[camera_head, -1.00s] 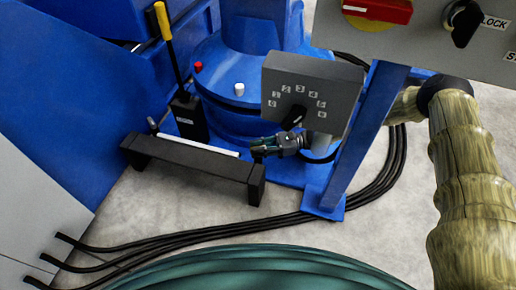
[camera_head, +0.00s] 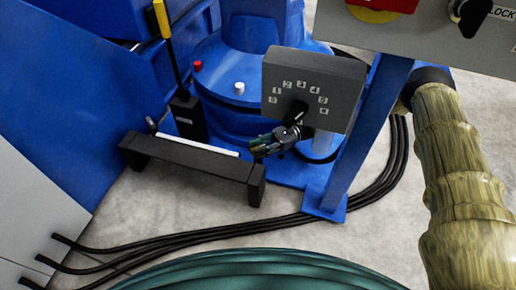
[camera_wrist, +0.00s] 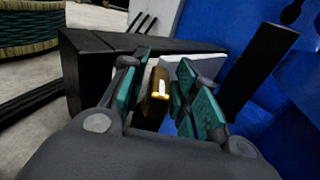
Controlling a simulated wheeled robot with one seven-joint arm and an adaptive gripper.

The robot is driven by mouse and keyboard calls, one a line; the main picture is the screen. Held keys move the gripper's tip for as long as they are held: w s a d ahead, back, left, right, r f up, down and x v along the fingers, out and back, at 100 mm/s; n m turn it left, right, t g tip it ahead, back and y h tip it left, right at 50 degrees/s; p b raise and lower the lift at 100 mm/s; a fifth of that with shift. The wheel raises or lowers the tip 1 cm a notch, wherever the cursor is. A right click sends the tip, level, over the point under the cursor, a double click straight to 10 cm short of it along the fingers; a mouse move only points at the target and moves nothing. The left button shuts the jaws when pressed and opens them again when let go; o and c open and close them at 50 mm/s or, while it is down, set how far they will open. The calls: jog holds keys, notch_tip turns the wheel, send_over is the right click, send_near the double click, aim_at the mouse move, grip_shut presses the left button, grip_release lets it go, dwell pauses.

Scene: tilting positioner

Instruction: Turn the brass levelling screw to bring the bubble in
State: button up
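My gripper (camera_head: 258,150) is low beside the right end of a black bar-shaped frame (camera_head: 190,162) in the head view. In the wrist view my gripper (camera_wrist: 163,95) has its two teal-padded fingers apart, one on each side of a small brass piece (camera_wrist: 160,84), which looks like the levelling screw. I cannot tell whether either pad touches it. The screw is not discernible in the head view. A white strip (camera_head: 198,145) lies along the back of the black frame. No bubble can be made out in either view.
A yellow-handled lever (camera_head: 163,22) rises behind the frame. Black cables (camera_head: 230,226) cross the floor in front.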

dwell(0.3)
jog(key=v, duration=1.2)
jog(key=shift+c, duration=0.4)
